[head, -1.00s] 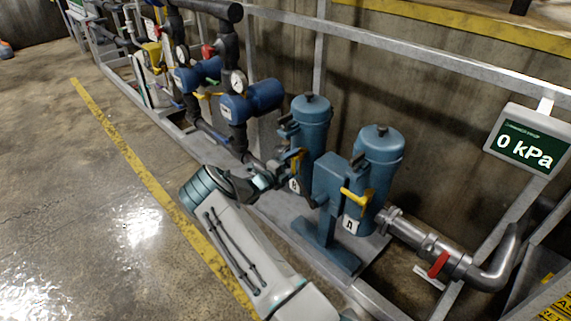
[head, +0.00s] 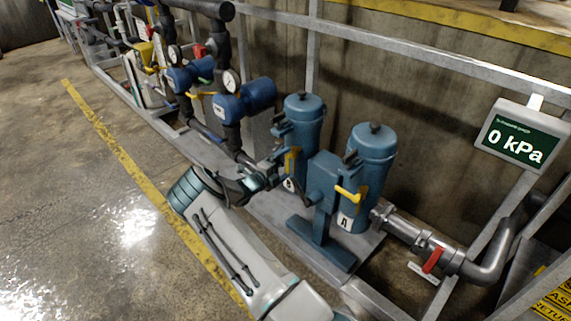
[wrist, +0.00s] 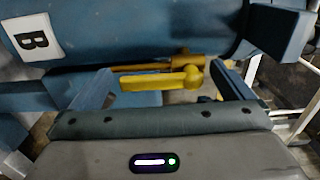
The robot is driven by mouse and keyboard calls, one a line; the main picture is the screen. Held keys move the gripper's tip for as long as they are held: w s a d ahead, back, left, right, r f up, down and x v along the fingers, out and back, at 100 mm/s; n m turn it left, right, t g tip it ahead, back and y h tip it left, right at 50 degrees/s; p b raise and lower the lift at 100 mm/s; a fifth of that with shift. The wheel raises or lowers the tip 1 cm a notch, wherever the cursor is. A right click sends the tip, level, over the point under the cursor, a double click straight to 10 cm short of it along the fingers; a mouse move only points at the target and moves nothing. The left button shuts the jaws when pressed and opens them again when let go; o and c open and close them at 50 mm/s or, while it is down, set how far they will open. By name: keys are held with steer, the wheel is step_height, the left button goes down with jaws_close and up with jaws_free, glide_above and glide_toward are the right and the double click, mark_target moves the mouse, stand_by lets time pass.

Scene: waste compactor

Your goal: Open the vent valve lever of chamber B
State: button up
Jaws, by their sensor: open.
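Chamber B is the left teal canister (head: 304,120); its B label (wrist: 33,37) shows clearly in the wrist view. Its yellow vent lever (head: 291,161) is on the side facing my arm. In the wrist view the lever (wrist: 158,82) lies crosswise between my two fingers, its knobbed end at the right. My gripper (head: 276,170) is open around the lever, with a finger beyond each end of it; I cannot tell whether either touches. In the wrist view, my gripper (wrist: 162,82) partly frames a second yellow piece just behind the lever.
The right canister (head: 372,155), labelled A, has its own yellow lever (head: 349,194) close by. A pipe with a red handle (head: 433,260) runs to the right. A display (head: 518,140) reads 0 kPa. Blue pumps (head: 245,100) stand at left. The floor left of the yellow line is clear.

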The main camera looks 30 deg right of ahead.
steer(key=v, duration=1.2)
steer(key=shift+a, duration=0.2)
steer(key=s+r+m+g+y+p, duration=0.5)
steer(key=s+r+m+g+y, duration=0.25)
steer(key=s+r+m, duration=0.95)
steer(key=s+a+r+m+t+y+p, duration=0.2)
steer(key=s+a+r+m+y, duration=0.3)
steer(key=s+r+m, duration=0.4)
steer(key=s+a+r+m+t+y+p, duration=0.2)
steer(key=s+a+r+m+y+p, duration=0.2)
steer(key=s+r+m, duration=0.5)
steer(key=s+a+m, duration=0.1)
steer(key=a+m, duration=0.1)
steer(key=m, duration=0.3)
steer(key=shift+a+r+t+y, duration=0.25)
steer(key=shift+a+t+y, duration=0.05)
steer(key=shift+t+y, duration=0.05)
